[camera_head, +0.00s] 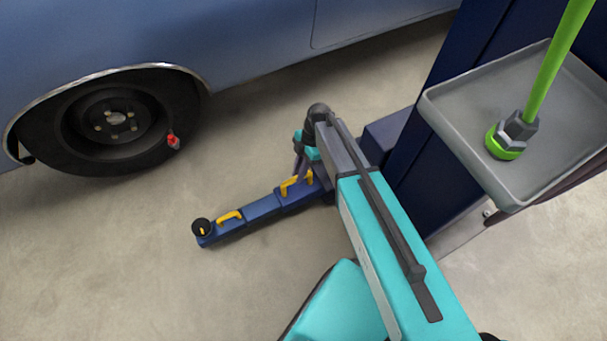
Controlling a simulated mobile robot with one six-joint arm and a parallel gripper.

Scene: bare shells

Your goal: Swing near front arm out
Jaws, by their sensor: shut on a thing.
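The near front arm (262,209) of the lift is a blue telescoping beam low over the floor. It reaches left from the dark blue post (430,120) and ends in a round black pad (201,228). One yellow handle (230,216) is on its outer section, and yellow handle parts (290,187) show nearer the post. My gripper (303,170) is at this inner yellow handle and shut on it. My wrist and arm partly hide the jaws and the beam's post end.
A blue car (250,35) stands behind, its front wheel (115,120) with a red-tipped valve or tool (173,141). A grey tray (465,130) on the post holds a green-handled tool (520,130). Bare concrete floor (110,270) is free around the pad end.

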